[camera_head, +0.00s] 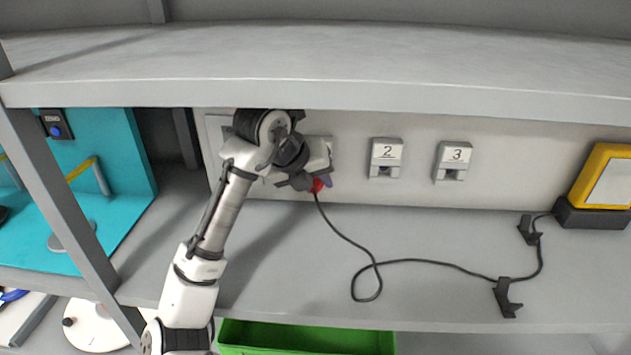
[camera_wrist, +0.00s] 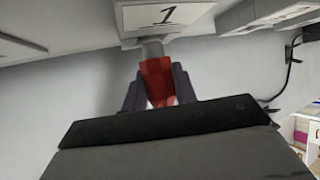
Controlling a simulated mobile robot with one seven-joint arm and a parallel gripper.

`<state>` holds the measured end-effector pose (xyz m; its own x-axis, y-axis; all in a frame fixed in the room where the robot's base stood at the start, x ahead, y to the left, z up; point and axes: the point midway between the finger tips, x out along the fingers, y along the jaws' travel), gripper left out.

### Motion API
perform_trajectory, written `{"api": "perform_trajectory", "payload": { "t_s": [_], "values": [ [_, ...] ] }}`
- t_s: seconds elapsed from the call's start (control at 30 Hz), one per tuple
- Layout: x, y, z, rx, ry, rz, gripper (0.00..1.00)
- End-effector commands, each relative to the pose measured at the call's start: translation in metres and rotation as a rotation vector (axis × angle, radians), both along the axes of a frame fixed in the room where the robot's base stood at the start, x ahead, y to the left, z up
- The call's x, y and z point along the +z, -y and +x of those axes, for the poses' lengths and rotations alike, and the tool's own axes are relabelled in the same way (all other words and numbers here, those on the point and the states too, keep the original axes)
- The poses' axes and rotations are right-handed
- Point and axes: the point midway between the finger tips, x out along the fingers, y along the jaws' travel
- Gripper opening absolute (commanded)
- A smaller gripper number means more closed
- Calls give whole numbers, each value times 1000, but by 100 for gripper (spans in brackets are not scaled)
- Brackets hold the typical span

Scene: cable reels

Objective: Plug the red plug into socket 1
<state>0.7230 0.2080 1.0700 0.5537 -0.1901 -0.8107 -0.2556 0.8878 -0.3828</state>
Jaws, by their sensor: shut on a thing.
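The red plug (camera_head: 317,185) is held in my gripper (camera_head: 312,183) in front of the back panel, left of sockets 2 and 3. In the wrist view, my gripper (camera_wrist: 160,92) is shut on the red plug (camera_wrist: 157,76). The plug's grey front end points at the underside of the socket 1 box (camera_wrist: 166,18) and meets it in the picture. I cannot tell whether it is inserted. In the head view my arm hides most of socket 1. A black cable runs from the plug down onto the shelf.
Socket 2 (camera_head: 386,158) and socket 3 (camera_head: 453,160) are on the panel to the right. The cable (camera_head: 430,262) loops over the shelf through black clips (camera_head: 507,297) to a yellow-framed device (camera_head: 603,178). An upper shelf (camera_head: 330,65) overhangs. A green bin (camera_head: 305,338) is below.

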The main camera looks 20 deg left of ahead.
Motion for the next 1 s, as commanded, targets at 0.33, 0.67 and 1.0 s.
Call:
{"api": "perform_trajectory", "payload": {
  "t_s": [0.33, 0.67, 1.0],
  "values": [
    [0, -1, 6, -1, 1, 0, 0],
    [0, -2, 7, 0, 0, 0, 0],
    [0, -2, 8, 0, 0, 0, 0]
  ]
}}
